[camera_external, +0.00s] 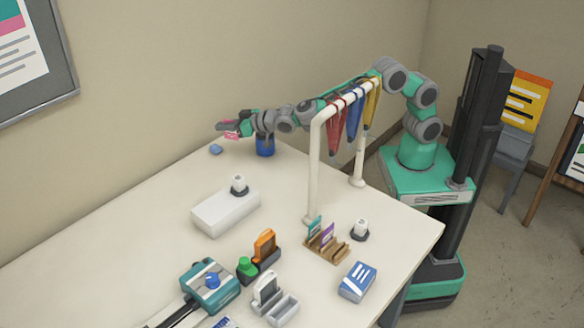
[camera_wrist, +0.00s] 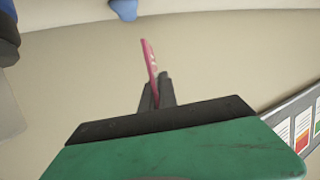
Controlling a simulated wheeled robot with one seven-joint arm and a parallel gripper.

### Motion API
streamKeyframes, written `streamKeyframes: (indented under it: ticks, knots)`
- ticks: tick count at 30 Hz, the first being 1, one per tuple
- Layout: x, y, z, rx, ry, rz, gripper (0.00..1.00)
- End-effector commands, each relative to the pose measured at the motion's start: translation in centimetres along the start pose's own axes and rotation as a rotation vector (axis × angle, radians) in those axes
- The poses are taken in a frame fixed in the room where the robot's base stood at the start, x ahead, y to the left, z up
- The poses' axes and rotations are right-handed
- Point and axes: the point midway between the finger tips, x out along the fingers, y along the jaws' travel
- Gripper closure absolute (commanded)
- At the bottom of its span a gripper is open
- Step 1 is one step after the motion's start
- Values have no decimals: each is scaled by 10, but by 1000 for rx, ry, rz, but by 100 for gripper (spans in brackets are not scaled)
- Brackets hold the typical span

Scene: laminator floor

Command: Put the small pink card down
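The small pink card (camera_external: 231,134) is at the tip of my gripper (camera_external: 229,127), above the far edge of the table (camera_external: 120,235) near the wall. In the wrist view the pink card (camera_wrist: 150,68) stands out edge-on from between the dark fingers (camera_wrist: 159,94), which look shut on it. The card appears held in the air, apart from the tabletop. A wooden card rack (camera_external: 327,247) on the table holds a teal card and a purple card.
A blue cup (camera_external: 265,146) stands just below my forearm, and a small blue object (camera_external: 216,149) lies near the gripper. A white rail frame (camera_external: 314,170) with red, blue and yellow hanging items stands beside my arm. A white box (camera_external: 225,212) sits nearer. The left tabletop is clear.

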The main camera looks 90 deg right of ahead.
Motion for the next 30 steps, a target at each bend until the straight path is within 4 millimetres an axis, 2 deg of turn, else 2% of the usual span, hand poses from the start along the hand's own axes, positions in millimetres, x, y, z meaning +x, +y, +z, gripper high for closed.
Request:
streamKeyframes:
  ticks: [6,11,15,27,30]
  knots:
    - [14,1,47,-4,-4,3,100]
    - [20,1,66,-3,-3,2,100]
    - [27,1,89,-3,-4,2,100]
    - [30,0,97,-1,-1,1,100]
    - [29,0,95,-1,-1,1,89]
